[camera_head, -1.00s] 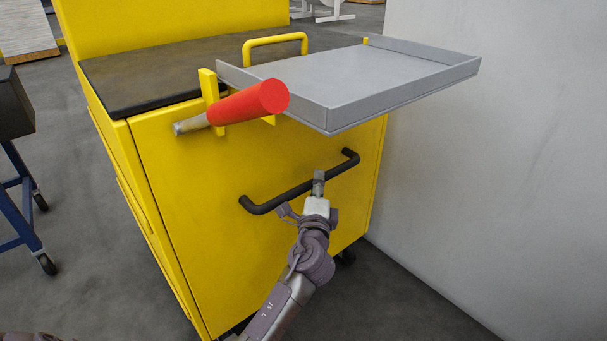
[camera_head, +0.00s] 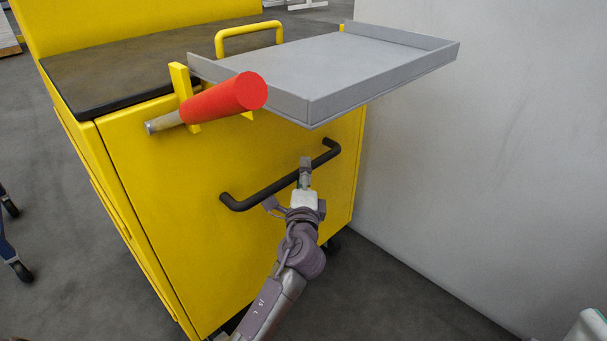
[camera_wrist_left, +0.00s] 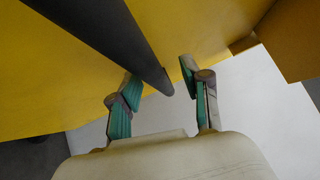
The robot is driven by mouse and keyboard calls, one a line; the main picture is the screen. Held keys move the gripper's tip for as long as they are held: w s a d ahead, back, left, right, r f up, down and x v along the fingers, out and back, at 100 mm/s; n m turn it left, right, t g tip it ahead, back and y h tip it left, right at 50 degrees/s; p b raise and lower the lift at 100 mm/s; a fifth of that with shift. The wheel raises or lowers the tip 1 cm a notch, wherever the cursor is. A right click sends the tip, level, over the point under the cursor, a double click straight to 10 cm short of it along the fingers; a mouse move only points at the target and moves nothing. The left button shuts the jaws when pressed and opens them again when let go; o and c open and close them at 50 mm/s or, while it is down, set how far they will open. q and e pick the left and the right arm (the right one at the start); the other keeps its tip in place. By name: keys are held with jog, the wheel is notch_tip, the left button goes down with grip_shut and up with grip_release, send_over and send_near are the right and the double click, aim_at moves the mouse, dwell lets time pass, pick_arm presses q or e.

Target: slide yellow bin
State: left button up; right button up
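The yellow bin (camera_head: 215,225) stands upright on wheels, with a dark top and a black bar handle (camera_head: 258,196) on its near face. My left gripper (camera_head: 287,184) is at this handle, its fingers apart on either side of the bar. In the left wrist view, the black bar (camera_wrist_left: 95,30) reaches between the green-and-grey fingers of my left gripper (camera_wrist_left: 160,80). A gap shows between the bar and the right finger; I cannot tell whether the left finger touches it. My right gripper's fingers are not seen.
A grey tray (camera_head: 350,72) and a red cylindrical grip (camera_head: 225,98) stick out from the bin's top near edge. A pale wall (camera_head: 480,160) stands close on the right. Grey floor (camera_head: 400,290) is open at lower right. A wheeled blue frame (camera_head: 10,255) stands at far left.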

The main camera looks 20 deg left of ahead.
pick_arm(q)
jog(key=shift+a+f, duration=0.1)
jog(key=v, duration=1.2)
